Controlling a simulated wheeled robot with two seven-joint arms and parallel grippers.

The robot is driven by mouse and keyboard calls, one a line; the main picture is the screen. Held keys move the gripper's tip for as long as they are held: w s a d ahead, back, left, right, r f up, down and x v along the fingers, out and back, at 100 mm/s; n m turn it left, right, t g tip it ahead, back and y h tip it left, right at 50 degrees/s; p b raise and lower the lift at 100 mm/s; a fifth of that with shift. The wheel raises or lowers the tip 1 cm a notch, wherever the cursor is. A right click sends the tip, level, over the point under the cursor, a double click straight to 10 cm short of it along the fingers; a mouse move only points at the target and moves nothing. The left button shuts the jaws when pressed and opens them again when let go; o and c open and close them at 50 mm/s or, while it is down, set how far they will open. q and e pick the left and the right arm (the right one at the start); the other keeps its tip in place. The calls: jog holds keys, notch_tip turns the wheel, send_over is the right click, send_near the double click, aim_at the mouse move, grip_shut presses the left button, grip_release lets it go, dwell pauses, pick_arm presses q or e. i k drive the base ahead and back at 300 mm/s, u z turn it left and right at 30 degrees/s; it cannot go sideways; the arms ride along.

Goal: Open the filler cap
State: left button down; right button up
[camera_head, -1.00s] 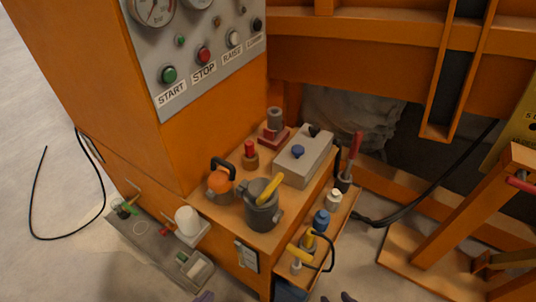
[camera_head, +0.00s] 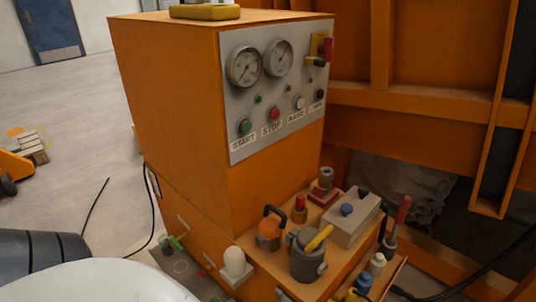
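No part is labelled as the filler cap, so I cannot tell for certain which one it is. An orange rounded cap with a black loop handle (camera_head: 269,234) sits on the orange shelf of the power unit, right of a white rounded cup. Beside it stands a dark grey pot (camera_head: 306,262) with a yellow lever across its top. Both look closed, and nothing of mine touches them. Neither gripper is in view. Part of my arm, white and dark grey, fills the lower left corner.
The control panel (camera_head: 240,148) with gauges and buttons rises behind the shelf. A grey box (camera_head: 353,222), a red knob (camera_head: 299,204) and a red-handled lever (camera_head: 401,213) crowd the shelf's right side. The white cup (camera_head: 234,262) stands front left. Open floor (camera_head: 75,130) lies at left.

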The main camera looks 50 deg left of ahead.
aim_at(270, 227)
jog(key=k, duration=0.65)
jog(key=u, duration=1.8)
jog(key=i, duration=0.5)
